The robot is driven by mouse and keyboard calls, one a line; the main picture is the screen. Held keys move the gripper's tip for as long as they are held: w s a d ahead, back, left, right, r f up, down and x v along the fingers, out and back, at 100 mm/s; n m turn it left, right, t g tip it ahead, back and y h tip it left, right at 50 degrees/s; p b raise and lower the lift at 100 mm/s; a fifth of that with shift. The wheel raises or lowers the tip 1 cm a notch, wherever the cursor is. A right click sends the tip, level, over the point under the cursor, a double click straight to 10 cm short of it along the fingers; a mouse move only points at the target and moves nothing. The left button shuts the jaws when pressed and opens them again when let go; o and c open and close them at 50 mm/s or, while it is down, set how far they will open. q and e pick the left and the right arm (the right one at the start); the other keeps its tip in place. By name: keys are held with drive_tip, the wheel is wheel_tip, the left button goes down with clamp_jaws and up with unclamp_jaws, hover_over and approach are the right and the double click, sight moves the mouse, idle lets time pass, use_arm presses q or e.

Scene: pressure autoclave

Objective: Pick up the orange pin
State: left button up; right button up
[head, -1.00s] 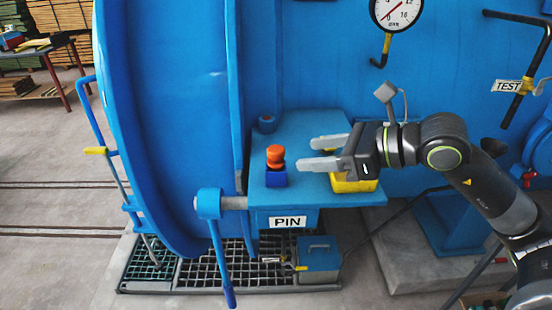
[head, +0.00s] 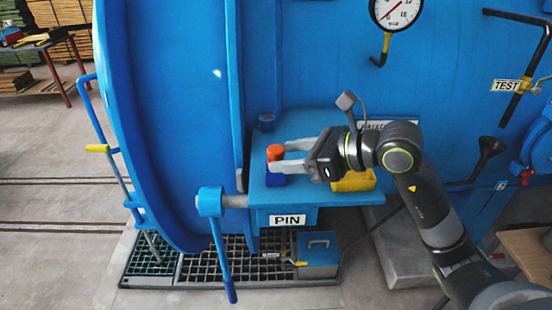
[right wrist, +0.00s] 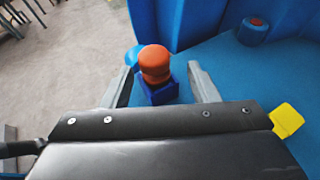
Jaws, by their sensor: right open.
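The orange pin (head: 275,153) stands upright in a dark blue square holder (head: 275,180) on the blue shelf marked PIN. My right gripper (head: 279,156) is open, its two fingers pointing left at the pin. In the head view the fingers overlap the pin's area and partly cover it. In the right wrist view the pin (right wrist: 154,64) and its holder (right wrist: 155,90) show just ahead, between the two spread fingers (right wrist: 160,84). I cannot tell whether a finger touches the pin. My left gripper is not in view.
The blue shelf (head: 340,198) also bears a yellow block (head: 354,181) beside my right gripper and a small blue socket (head: 266,122) behind the pin. The large blue vessel wall (head: 310,60) rises behind. A blue lever (head: 222,260) hangs at the shelf's left.

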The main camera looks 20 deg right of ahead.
drive_tip(key=shift+w+a+f+p, duration=0.2)
drive_tip(key=shift+w+a+p, duration=0.2)
drive_tip(key=shift+a, duration=0.2)
drive_tip(key=shift+w+a+f+p, duration=0.15)
drive_tip(key=shift+w+a+p, duration=0.15)
drive_tip(key=shift+a, duration=0.25)
drive_tip(key=shift+p+x, duration=0.3)
drive_tip(key=shift+x, duration=0.85)
drive_tip(key=shift+f, duration=0.1)
drive_tip(key=shift+s, duration=0.1)
drive_tip(key=c, duration=1.1)
drive_tip(key=shift+o, duration=0.2)
